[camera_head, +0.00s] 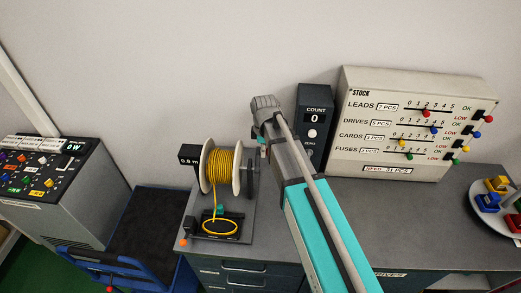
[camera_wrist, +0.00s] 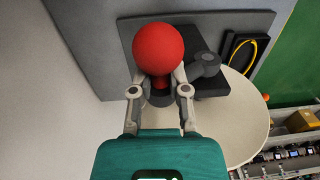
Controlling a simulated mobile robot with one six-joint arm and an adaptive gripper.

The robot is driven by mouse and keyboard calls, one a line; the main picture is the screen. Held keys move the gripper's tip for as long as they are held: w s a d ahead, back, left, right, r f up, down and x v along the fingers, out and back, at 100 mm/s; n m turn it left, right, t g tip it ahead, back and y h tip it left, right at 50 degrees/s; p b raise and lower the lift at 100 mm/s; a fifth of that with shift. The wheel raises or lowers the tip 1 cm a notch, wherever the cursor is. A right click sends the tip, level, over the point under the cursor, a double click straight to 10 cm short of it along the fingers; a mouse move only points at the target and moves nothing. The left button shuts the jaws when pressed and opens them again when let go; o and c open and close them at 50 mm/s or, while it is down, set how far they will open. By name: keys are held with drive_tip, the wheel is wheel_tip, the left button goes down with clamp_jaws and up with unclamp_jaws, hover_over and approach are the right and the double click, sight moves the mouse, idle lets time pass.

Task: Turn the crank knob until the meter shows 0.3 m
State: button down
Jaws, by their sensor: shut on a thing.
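The red crank knob (camera_wrist: 158,48) is a round ball in the wrist view. My gripper (camera_wrist: 160,85) is shut on it, with one finger on each side. The grey crank hub (camera_wrist: 205,65) is just right of the knob. In the head view, the spool of yellow wire (camera_head: 220,170) stands upright between two pale flanges. The small black meter (camera_head: 189,155) is left of the spool; its small digits seem to read 0.9 m, but are hard to make out. In the head view, my arm hides the knob and my fingertips.
A yellow wire loop (camera_head: 220,227) lies in a black tray before the spool. A COUNT box (camera_head: 314,118) showing 0 and a STOCK panel (camera_head: 410,125) stand behind my arm. A plate of coloured blocks (camera_head: 480,220) is at right. A blue-framed chair (camera_head: 130,235) is at left.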

drive_tip(key=shift+s+r+p, duration=0.7)
drive_tip(key=shift+s+r, duration=0.15)
drive_tip(key=shift+s, duration=0.15)
drive_tip(key=shift+s+r+p, duration=0.3)
drive_tip(key=shift+s, duration=0.25)
drive_tip(key=shift+s+r+p, duration=0.25)
drive_tip(key=shift+s, duration=0.3)
drive_tip(key=shift+s, duration=0.1)
drive_tip(key=shift+s+a, duration=0.1)
drive_tip(key=shift+s, duration=1.1)
drive_tip(key=shift+s+f, duration=0.1)
drive_tip(key=shift+s, duration=0.05)
